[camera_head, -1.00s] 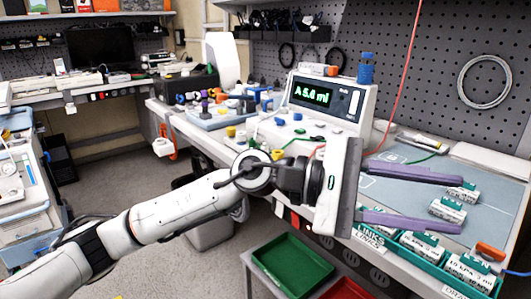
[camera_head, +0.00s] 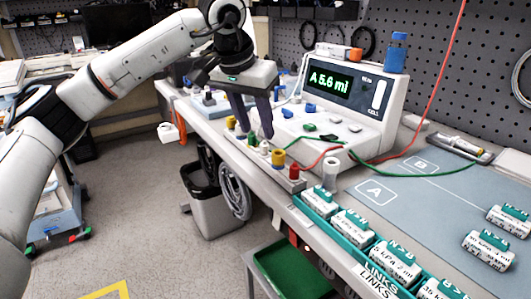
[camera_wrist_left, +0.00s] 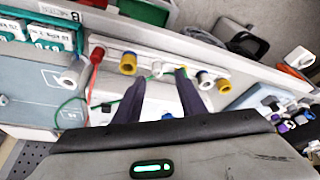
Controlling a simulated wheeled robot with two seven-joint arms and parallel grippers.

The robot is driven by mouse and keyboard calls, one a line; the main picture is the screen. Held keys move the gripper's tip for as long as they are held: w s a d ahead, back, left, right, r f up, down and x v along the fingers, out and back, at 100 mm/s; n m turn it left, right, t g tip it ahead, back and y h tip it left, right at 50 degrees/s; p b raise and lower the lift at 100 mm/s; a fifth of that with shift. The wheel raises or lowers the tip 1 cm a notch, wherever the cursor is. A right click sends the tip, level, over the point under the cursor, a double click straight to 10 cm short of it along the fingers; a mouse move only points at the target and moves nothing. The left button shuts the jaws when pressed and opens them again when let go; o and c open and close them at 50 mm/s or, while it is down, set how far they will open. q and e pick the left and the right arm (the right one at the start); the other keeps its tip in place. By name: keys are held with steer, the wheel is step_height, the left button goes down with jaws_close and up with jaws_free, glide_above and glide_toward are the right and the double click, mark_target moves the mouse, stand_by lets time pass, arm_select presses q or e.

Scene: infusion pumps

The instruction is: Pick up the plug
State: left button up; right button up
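My left gripper (camera_head: 254,132) points down over this row, fingers apart and empty. In the left wrist view the open fingers (camera_wrist_left: 160,77) flank a white plug (camera_wrist_left: 157,69); the right fingertip overlaps a yellow plug. The red plug (camera_wrist_left: 97,55) lies left of them. I cannot tell which plug is meant, nor the fingertips' height. My right gripper is out of view.
A red cable and a green cable (camera_head: 400,172) run across the pump's front and the mat. A teal bin (camera_head: 345,245) of labelled boxes lines the table edge. The mat's middle is largely clear.

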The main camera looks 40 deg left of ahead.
mark_target(263, 144)
arm_select(q)
steer(key=x, duration=0.5)
steer(key=shift+d+f+b, duration=0.25)
steer(key=shift+b, duration=0.15)
jaws_close()
